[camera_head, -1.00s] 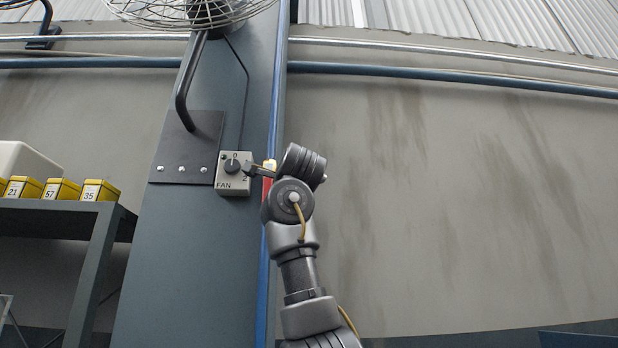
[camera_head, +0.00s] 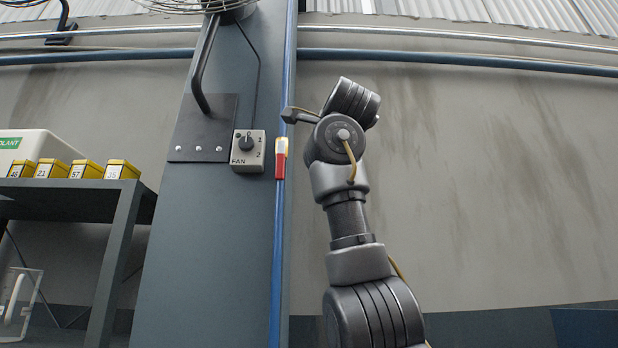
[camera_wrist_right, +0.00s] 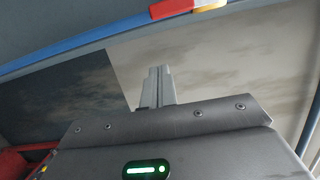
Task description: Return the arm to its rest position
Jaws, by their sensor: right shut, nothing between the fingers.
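My right arm (camera_head: 348,205) rises from the bottom of the head view, bent at the top. Its gripper (camera_head: 291,115) points left, just in front of the blue pipe's line and apart from the fan switch box (camera_head: 249,151). In the right wrist view the gripper fingers (camera_wrist_right: 158,88) are together with nothing between them. The grey switch box, marked FAN, 1 and 2, has a dark knob (camera_head: 246,143) and sits on the blue-grey column. My left gripper is not in view.
A blue vertical pipe (camera_head: 276,260) with a red and yellow fitting (camera_head: 281,158) runs beside the box. A black bracket (camera_head: 203,128) holds a caged fan (camera_head: 190,5) above. A shelf (camera_head: 85,200) with yellow bins stands left. The wall right of my arm is clear.

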